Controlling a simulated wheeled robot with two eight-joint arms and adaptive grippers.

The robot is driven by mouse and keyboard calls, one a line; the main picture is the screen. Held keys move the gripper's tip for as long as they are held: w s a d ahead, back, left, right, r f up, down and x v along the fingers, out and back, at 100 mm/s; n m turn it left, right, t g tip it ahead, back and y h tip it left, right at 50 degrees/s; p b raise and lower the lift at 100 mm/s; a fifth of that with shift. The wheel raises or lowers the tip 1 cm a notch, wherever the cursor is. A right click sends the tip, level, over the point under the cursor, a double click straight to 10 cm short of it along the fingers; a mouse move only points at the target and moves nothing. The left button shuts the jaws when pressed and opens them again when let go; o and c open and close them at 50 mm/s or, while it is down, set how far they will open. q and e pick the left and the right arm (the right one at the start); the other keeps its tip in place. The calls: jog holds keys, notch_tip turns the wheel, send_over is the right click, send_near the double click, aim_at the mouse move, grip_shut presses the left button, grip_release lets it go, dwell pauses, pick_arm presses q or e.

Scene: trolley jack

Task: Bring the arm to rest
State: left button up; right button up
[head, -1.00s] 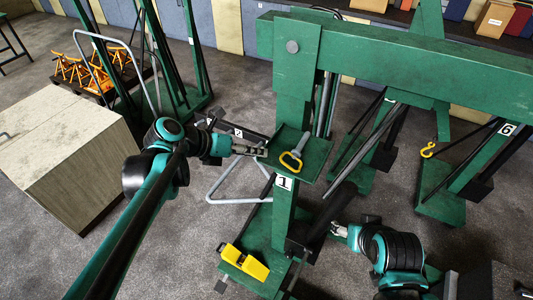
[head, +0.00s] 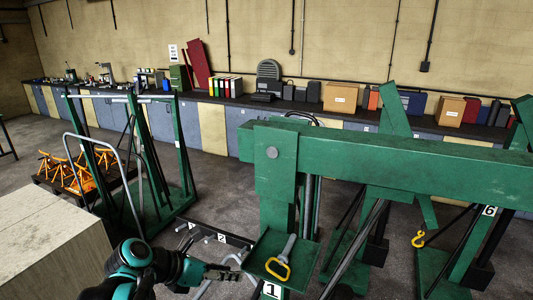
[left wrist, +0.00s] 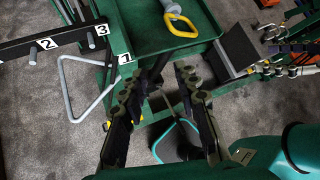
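My left gripper (head: 228,272) is beside the left edge of the green crane tray (head: 262,242) in the head view. In the left wrist view its two fingers (left wrist: 157,88) stand apart with nothing between them. A tool with a yellow loop handle (head: 278,270) lies on the tray; the loop also shows in the left wrist view (left wrist: 181,24). My right arm is out of the head view.
A pale cabinet (head: 50,245) stands at the left. The green crane beam (head: 400,155) spans the right, with a yellow hook (head: 418,240). A green frame (head: 183,155) and orange stands (head: 65,172) are behind. A long bench (head: 215,102) lines the wall.

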pick_arm(q)
jog(key=s+a+f+m+y+b, duration=0.2)
jog(key=s+f+m+b, duration=0.2)
jog(key=f+m+b, duration=0.3)
jog(key=s+a+f+m+y+b, duration=0.2)
jog(key=f+m+b, duration=0.6)
jog(key=f+m, duration=0.5)
jog(key=s+a+f+m+t+y+b, duration=0.1)
jog(key=s+a+f+m+y+b, duration=0.1)
jog(key=s+f+m+b, duration=0.4)
notch_tip(320, 180, down, 8)
jog(key=m+y+b, duration=0.1)
jog(key=m, duration=0.3)
jog(key=shift+a+y+b, duration=0.15)
jog(key=shift+y+b, duration=0.15)
jog(key=shift+b, duration=0.05)
